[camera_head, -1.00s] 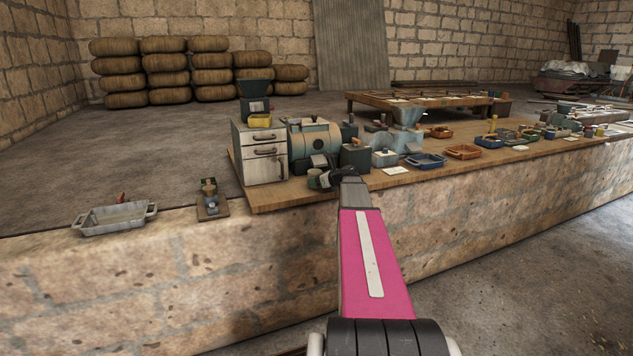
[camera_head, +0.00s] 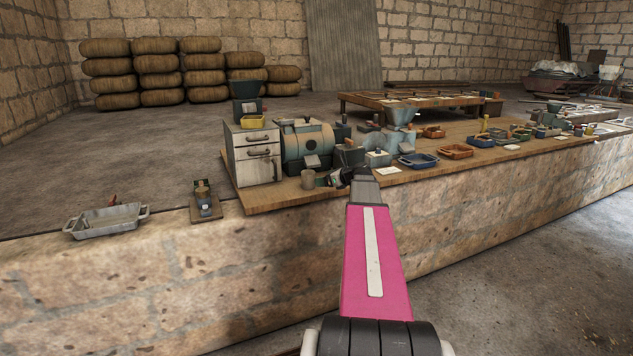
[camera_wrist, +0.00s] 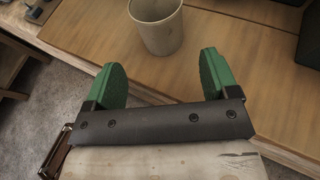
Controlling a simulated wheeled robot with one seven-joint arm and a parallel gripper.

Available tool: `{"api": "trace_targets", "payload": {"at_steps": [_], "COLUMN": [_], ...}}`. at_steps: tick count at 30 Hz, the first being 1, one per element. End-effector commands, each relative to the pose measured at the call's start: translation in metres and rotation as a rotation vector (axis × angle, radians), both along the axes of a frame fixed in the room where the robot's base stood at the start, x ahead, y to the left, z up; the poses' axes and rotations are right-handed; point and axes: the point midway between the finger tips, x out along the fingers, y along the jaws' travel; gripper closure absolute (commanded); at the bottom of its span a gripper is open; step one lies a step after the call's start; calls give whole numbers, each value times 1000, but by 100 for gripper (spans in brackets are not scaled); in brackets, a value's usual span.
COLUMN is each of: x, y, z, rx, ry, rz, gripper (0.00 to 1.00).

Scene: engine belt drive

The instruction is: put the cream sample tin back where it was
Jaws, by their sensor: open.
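The cream sample tin (camera_head: 308,180) stands upright on the wooden board, in front of the teal drum machine. In the wrist view the tin (camera_wrist: 157,28) is an open, empty-looking cup near the top, beyond my fingertips. My gripper (camera_wrist: 162,62) has green fingers, spread wide with nothing between them. In the head view my gripper (camera_head: 327,181) is just right of the tin, with a visible gap. Its fingers are small and partly dark there.
A drawer cabinet (camera_head: 253,157) stands left of the tin, and the teal drum machine (camera_head: 306,146) is behind it. Dark boxes and a blue tray (camera_head: 418,161) lie to the right. The board's front edge (camera_head: 285,205) is close to the tin.

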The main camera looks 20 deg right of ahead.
Motion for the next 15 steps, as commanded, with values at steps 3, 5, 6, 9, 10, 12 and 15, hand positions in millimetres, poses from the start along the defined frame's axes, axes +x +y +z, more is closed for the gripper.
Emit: {"api": "trace_targets", "payload": {"at_steps": [3, 5, 6, 9, 10, 12, 15], "x": [-15, -19, -21, -25, -25, -25, -25], "y": [-8, -11, -13, -15, -16, -16, -16], "z": [6, 8, 9, 10, 10, 10, 11], "rx": [-1, 0, 0, 0, 0, 0, 0], "ry": [0, 0, 0, 0, 0, 0, 0], "rz": [-2, -1, 0, 0, 0, 0, 0], "gripper": [20, 20, 20, 20, 20, 20, 20]}}
